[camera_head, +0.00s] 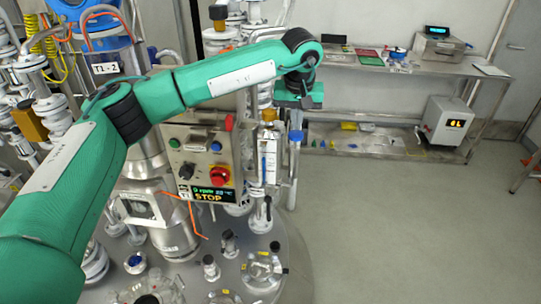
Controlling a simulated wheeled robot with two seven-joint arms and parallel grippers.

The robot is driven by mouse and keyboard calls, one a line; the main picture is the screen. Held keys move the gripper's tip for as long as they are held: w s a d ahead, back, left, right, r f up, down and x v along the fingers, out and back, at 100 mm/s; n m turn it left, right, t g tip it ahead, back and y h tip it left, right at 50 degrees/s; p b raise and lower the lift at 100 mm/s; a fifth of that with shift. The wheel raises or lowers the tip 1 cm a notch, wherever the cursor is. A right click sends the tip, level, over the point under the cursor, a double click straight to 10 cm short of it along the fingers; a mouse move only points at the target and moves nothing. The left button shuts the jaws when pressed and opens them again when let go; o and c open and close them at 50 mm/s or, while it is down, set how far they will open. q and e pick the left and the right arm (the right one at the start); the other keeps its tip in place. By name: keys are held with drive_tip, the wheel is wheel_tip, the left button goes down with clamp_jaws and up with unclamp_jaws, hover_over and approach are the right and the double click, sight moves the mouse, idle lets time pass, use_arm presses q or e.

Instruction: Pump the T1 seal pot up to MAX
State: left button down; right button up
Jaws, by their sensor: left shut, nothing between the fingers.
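My left arm reaches in from the left, across the top of the control panel (205,155). My left gripper (298,103) is shut and empty, just above a rod with a blue knob (295,135); I cannot tell whether it touches the knob. Left of the rod, beside the panel, stands a narrow white and clear vessel (268,158) with an orange cap, which looks like the seal pot. Its level and MAX mark are too small to read. The panel has a T1 label, a red-and-yellow stop knob (219,175) and a lit display. My right gripper is not in view.
Pipes and valves crowd the left side. Fittings stand on the round steel vessel top (287,260) below the panel. A steel bench (390,68) along the back wall holds trays and a device, with a white box (446,122) on its lower shelf. The floor at right is clear.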

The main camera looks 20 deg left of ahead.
sight(296, 134)
use_arm(q)
drive_tip(key=shift+f+b, duration=1.05)
drive_tip(key=shift+f, duration=0.7)
drive_tip(key=shift+r, duration=0.2)
drive_tip(key=shift+r+p, duration=0.9)
drive_tip(key=shift+r, duration=0.75)
drive_tip(key=shift+r+p, duration=1.35)
drive_tip(key=shift+r, duration=1.2)
